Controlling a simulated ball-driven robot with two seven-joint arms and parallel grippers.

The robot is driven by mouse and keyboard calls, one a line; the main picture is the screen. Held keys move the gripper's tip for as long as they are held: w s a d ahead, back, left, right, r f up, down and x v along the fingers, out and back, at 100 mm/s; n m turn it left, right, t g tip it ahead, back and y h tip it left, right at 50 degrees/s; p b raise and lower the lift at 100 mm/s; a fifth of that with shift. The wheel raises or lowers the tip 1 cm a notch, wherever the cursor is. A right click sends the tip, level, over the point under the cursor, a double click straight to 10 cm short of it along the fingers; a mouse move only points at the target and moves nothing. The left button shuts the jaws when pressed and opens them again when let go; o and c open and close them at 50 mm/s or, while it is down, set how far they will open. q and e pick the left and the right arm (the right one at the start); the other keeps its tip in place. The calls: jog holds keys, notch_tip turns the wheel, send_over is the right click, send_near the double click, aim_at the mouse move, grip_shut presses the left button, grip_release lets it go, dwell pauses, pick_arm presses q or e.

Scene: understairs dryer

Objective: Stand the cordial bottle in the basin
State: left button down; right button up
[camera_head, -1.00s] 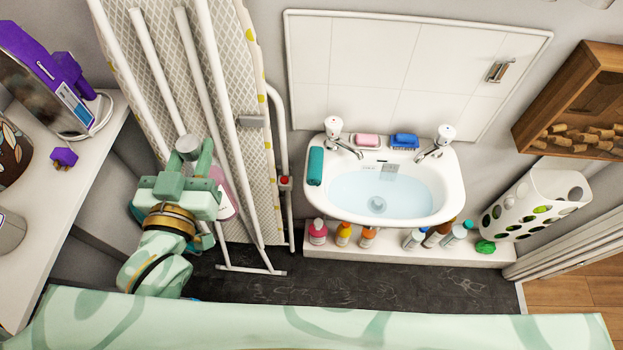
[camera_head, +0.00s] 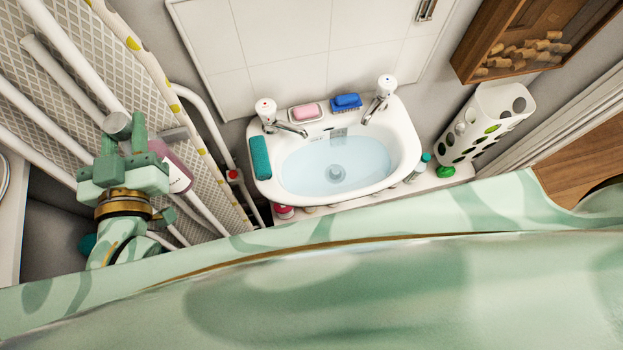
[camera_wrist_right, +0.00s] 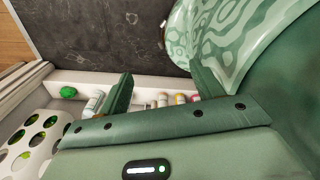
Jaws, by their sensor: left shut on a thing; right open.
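My left gripper (camera_head: 125,160) is shut on the cordial bottle (camera_head: 172,170), at the left of the head view. The bottle has a grey cap, a pinkish body and a pale label; it is tilted, and the gripper hides its middle. The white basin (camera_head: 407,142) is on the wall to the right of the bottle, with a clear gap between them. The basin holds pale blue water with a drain in the middle. My right gripper (camera_wrist_right: 163,92) is open and empty in the right wrist view, above the floor and shelf.
Two taps, a pink soap (camera_head: 306,112), a blue brush (camera_head: 346,102) and a teal roll (camera_head: 260,157) sit on the basin's rim. The ironing board (camera_head: 150,60) leans at left. Several bottles stand on the low shelf (camera_wrist_right: 75,77) below. A white holed holder (camera_head: 487,125) hangs at right.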

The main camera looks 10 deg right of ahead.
pick_arm(q)
jog(key=shift+r, duration=0.1)
pick_arm(e)
jog(key=shift+w, duration=0.5)
pick_arm(q)
jog(key=shift+r, duration=0.15)
pick_arm(e)
jog(key=shift+r, duration=0.2)
